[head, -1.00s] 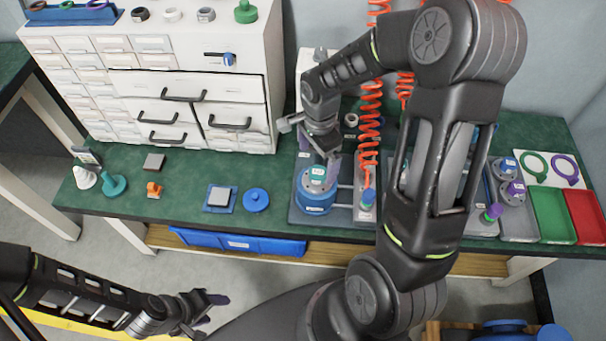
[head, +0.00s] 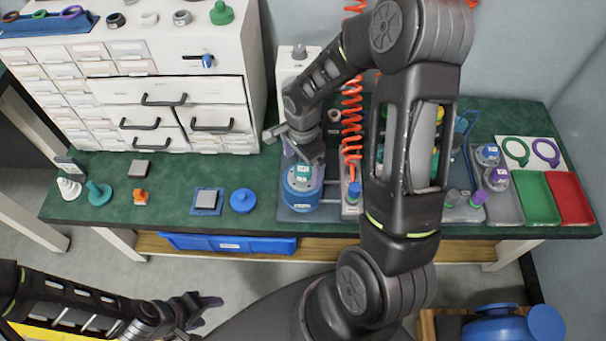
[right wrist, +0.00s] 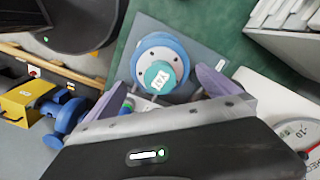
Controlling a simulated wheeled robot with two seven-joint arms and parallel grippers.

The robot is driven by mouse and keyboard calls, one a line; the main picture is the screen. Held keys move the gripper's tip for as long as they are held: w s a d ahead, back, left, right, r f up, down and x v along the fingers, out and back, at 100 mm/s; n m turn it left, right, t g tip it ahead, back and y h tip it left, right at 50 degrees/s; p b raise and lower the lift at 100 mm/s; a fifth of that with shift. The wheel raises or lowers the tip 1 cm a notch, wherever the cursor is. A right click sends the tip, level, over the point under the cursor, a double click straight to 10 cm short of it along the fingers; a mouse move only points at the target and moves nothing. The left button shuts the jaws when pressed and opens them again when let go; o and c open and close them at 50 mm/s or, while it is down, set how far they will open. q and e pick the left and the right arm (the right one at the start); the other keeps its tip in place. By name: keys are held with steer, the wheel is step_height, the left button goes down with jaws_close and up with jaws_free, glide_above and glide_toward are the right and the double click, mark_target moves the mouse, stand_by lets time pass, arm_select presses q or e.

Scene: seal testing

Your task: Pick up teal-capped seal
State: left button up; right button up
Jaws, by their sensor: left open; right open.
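The teal-capped seal (head: 303,172) stands upright in a round blue holder (head: 301,194) at the bench's front middle. In the right wrist view its teal cap (right wrist: 160,77) with a white label shows on the blue round holder (right wrist: 150,48). My right gripper (head: 313,157) is just above and behind it in the head view. In the right wrist view the open purple fingers (right wrist: 172,90) stand apart on either side of the cap; I cannot tell whether they touch it. My left gripper (head: 208,308) is open and empty, low in front of the bench.
A white drawer cabinet (head: 215,90) stands left of the holder. A blue disc (head: 243,201) lies to its left. Orange coiled hoses (head: 352,125) hang close on its right. Green (head: 537,198) and red (head: 569,197) trays lie at the far right.

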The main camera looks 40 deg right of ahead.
mark_target(303, 168)
steer(key=shift+f+p, duration=0.3)
steer(key=shift+f, duration=1.7)
steer(key=c, duration=2)
steer(key=shift+r, duration=0.2)
steer(key=shift+c, duration=0.2)
step_height(303, 168, up, 10)
steer(key=shift+f+b, duration=0.1)
steer(key=shift+b, duration=0.4)
steer(key=shift+r+p, duration=1.65)
steer(key=shift+r, duration=0.85)
